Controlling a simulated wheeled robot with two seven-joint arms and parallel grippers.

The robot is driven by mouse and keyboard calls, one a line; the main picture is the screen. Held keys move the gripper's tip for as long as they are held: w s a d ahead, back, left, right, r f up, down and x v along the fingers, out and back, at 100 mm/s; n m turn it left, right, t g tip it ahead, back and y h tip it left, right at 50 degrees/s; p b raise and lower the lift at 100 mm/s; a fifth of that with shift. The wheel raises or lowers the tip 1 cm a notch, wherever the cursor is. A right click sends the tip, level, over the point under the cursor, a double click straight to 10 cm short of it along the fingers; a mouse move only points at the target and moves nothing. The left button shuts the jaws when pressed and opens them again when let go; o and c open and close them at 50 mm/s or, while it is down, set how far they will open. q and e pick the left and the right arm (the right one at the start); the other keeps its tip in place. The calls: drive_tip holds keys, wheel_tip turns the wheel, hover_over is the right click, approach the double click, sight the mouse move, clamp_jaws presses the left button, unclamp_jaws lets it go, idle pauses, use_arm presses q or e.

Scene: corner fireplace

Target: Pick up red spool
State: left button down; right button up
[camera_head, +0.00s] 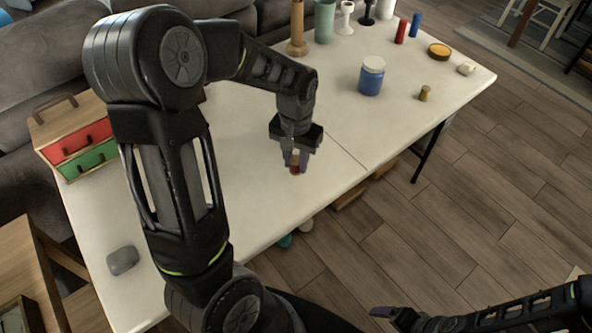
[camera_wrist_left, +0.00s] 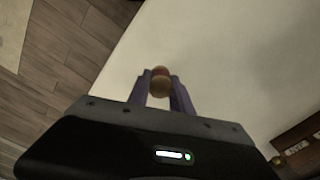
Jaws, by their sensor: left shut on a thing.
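The red spool (camera_head: 295,168) is a small piece with wooden ends and a red middle. It is between the fingertips of my left gripper (camera_head: 296,157), over the middle of the white table. In the left wrist view the spool (camera_wrist_left: 160,83) sits between the two fingers of the left gripper (camera_wrist_left: 160,92), which are shut on it. I cannot tell whether the spool touches the tabletop. The fingers hide part of it. My right gripper (camera_head: 385,312) is low at the right, off the table, and its fingers are too unclear to read.
The white table (camera_head: 240,205) is clear around the left gripper. A blue jar (camera_head: 371,77), a small wooden spool (camera_head: 424,93) and a round tin (camera_head: 439,51) stand toward the right. A drawer box (camera_head: 75,140) and a grey lump (camera_head: 122,260) are at the left.

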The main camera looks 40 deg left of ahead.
sight(296, 159)
use_arm(q)
wheel_tip(296, 159, up, 4)
drive_tip(key=shift+r, duration=0.15)
idle(0.6)
